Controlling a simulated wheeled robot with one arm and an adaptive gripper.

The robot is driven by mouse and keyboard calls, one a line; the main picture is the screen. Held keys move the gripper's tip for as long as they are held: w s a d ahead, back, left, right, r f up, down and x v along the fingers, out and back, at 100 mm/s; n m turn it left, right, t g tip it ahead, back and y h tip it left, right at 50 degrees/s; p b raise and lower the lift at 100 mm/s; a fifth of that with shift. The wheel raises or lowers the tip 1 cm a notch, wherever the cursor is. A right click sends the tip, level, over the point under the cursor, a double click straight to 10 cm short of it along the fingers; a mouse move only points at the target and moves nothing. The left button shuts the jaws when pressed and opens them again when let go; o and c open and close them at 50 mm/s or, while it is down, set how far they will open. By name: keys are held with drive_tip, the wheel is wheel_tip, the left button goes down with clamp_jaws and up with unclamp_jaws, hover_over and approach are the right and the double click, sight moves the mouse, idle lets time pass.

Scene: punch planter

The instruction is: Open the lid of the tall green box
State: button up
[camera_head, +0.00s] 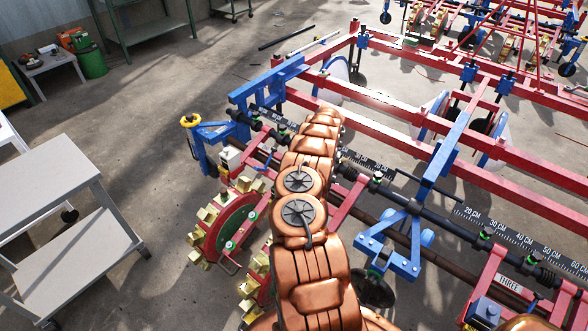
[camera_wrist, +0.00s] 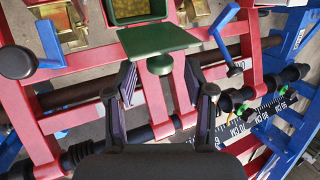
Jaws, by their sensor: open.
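In the wrist view, the green box (camera_wrist: 138,20) is at the top, cut off by the frame edge, with its yellowish inside showing. Its flat green lid (camera_wrist: 158,38) stands away from the opening, on the side toward me. A round green knob (camera_wrist: 160,65) sits at the lid's near side. My gripper (camera_wrist: 160,83) is open, its fingers apart on either side below the knob. I cannot tell for sure whether a finger touches it. In the head view my copper arm hides the gripper and the box.
Red frame bars (camera_wrist: 225,74) and a dark shaft (camera_wrist: 85,94) run close around the gripper. A blue lever (camera_wrist: 222,30) stands right of the lid. In the head view a grey cart (camera_head: 55,185) stands at left, with clear floor (camera_head: 150,110) behind it.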

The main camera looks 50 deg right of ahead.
drive_tip(key=v, duration=0.9)
idle(0.4)
